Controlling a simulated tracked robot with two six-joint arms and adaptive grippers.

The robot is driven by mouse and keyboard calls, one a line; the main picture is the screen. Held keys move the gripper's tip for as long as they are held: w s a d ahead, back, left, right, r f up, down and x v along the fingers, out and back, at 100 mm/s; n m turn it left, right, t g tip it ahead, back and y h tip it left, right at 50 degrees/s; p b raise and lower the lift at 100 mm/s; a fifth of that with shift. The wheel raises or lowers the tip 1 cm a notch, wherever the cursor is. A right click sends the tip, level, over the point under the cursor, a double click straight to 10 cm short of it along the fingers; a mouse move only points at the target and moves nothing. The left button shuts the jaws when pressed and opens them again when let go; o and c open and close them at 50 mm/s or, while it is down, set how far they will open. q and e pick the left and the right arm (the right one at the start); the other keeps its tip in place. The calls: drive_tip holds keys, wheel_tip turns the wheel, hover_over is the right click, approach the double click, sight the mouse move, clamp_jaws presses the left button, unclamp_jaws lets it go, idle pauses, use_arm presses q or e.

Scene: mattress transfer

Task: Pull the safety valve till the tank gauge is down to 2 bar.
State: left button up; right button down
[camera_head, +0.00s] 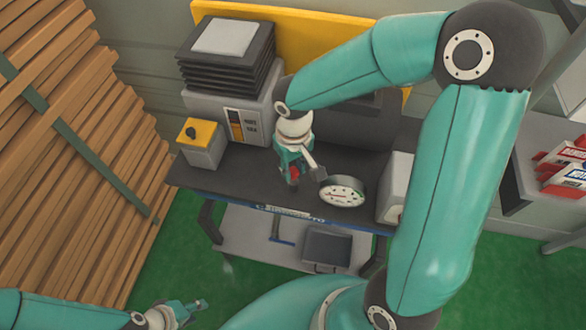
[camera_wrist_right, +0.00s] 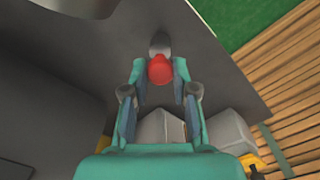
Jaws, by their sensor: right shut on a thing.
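The tank gauge (camera_head: 342,191) is a round white dial near the front edge of the dark bench. Its needle is too small to read. My right gripper (camera_head: 292,176) reaches down to the bench just left of the gauge. It is shut on the red knob of the safety valve, which shows between its fingertips in the right wrist view (camera_wrist_right: 160,71). A grey rounded part of the valve shows just beyond the knob. In the head view the fingers hide most of the valve. My left gripper (camera_head: 196,308) hangs low over the green floor, away from the bench; its jaw opening is unclear.
On the bench (camera_head: 235,182) stand a grey machine with stacked dark plates (camera_head: 225,60) and a small yellow-topped box (camera_head: 200,143). A pale block stands right of the gauge. Timber stacks (camera_head: 75,170) fill the left. Red and white boxes (camera_head: 565,170) lie far right.

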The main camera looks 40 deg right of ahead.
drive_tip(key=shift+r, duration=0.2)
drive_tip(key=c, duration=0.9)
unclamp_jaws()
wheel_tip(320, 180, up, 12)
drive_tip(key=shift+f, duration=0.1)
